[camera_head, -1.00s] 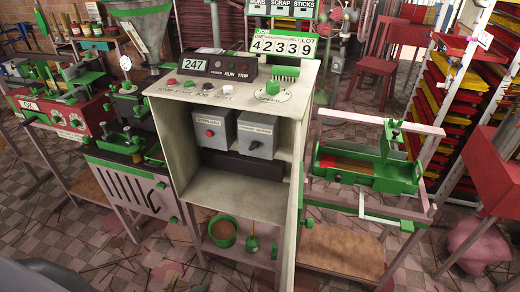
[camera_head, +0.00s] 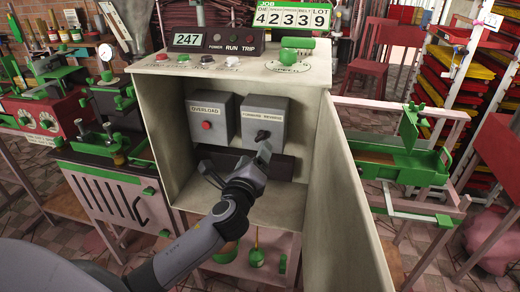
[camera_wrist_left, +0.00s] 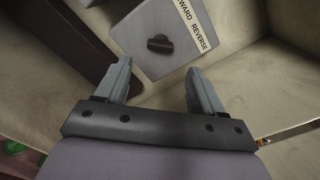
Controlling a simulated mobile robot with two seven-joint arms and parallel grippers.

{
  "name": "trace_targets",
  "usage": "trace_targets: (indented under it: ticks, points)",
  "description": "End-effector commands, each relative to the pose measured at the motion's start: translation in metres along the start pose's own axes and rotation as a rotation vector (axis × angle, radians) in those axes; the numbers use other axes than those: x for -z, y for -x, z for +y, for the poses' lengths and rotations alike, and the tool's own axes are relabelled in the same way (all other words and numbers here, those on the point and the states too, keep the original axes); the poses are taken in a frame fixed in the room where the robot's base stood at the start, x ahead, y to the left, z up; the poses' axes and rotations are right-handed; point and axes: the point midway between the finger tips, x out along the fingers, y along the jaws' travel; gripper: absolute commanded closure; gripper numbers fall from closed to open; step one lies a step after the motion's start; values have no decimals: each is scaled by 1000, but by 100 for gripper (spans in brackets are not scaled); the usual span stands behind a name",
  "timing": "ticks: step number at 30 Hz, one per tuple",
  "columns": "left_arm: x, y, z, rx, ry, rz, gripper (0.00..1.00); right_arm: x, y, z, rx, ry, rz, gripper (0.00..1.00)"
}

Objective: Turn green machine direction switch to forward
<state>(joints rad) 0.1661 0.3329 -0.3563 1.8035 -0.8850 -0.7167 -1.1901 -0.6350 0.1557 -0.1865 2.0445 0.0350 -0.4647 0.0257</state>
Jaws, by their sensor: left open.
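The green-trimmed machine cabinet (camera_head: 160,110) stands in the middle of the head view. In its recess is a grey box labelled FORWARD REVERSE (camera_head: 277,134), with a dark direction switch knob (camera_head: 262,134) on its front. In the left wrist view the knob (camera_wrist_left: 160,44) lies just beyond the fingers, between their lines. The box label (camera_wrist_left: 196,22) reads "...WARD REVERSE". My left gripper (camera_head: 263,153) reaches into the recess, just below the knob. In the wrist view its fingers (camera_wrist_left: 157,75) are open and empty, apart from the knob. My right gripper is not in view.
A grey OVERLOAD box (camera_head: 209,118) with a red button stands left of the switch box. The cabinet's side panel (camera_head: 350,200) rises close to the right of my arm. A dark bar (camera_head: 283,166) lies below the boxes. Buttons line the cabinet top.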

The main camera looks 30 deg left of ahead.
Motion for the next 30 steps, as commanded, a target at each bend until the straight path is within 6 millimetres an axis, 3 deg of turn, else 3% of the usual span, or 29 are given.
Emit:
trace_targets:
  ticks: [12, 25, 30]
  points:
    - [0, -53, 0, 0, 6, 1, 32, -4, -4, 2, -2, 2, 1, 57]
    - [0, -61, 0, -1, 8, 3, 32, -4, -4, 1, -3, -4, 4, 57]
    - [0, -60, 0, -1, 8, 3, 87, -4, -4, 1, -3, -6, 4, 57]
